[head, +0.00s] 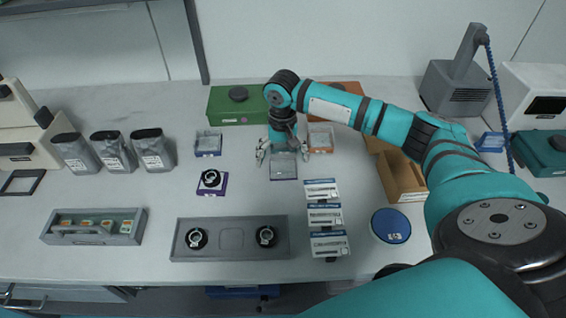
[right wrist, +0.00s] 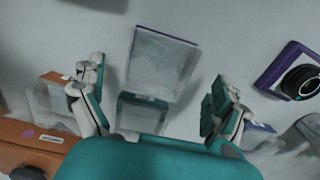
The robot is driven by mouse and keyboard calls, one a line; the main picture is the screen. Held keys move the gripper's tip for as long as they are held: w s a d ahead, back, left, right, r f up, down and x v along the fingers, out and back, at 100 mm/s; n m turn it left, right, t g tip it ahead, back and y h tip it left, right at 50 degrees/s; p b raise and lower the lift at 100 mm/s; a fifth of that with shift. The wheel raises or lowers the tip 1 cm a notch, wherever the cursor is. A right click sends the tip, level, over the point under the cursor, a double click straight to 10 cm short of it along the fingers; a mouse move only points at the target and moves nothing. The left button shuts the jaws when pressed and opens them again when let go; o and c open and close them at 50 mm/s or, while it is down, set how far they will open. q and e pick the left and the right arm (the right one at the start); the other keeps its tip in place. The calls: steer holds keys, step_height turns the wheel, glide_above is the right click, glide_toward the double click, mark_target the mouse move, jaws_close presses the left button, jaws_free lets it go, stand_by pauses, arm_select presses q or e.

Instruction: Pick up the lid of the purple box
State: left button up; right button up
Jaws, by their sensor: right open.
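My right gripper (head: 284,153) is open, pointing down over the table with its fingers spread. A clear square lid-like piece (head: 283,171) with a faint purplish edge lies just in front of it. In the right wrist view this clear piece (right wrist: 161,62) shows between the spread fingers, apart from both, beside a small green-edged box (right wrist: 140,112). A small clear-walled box with a blue-purple edge (head: 208,144) stands to the left; which box the clear piece belongs to I cannot tell. My left gripper is not in view.
A purple base with a black ring (head: 211,181) sits front left of the gripper. A clear box with an orange edge (head: 320,138) stands close on the right. A green case (head: 238,106) is behind. Labelled packets (head: 325,216) and a grey tray (head: 231,239) lie in front.

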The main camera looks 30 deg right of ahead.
steer(key=shift+d+f, duration=0.1)
steer(key=shift+f, duration=1.25)
steer(key=c, duration=1.1)
steer(key=shift+r, duration=0.15)
steer(key=shift+c, duration=0.2)
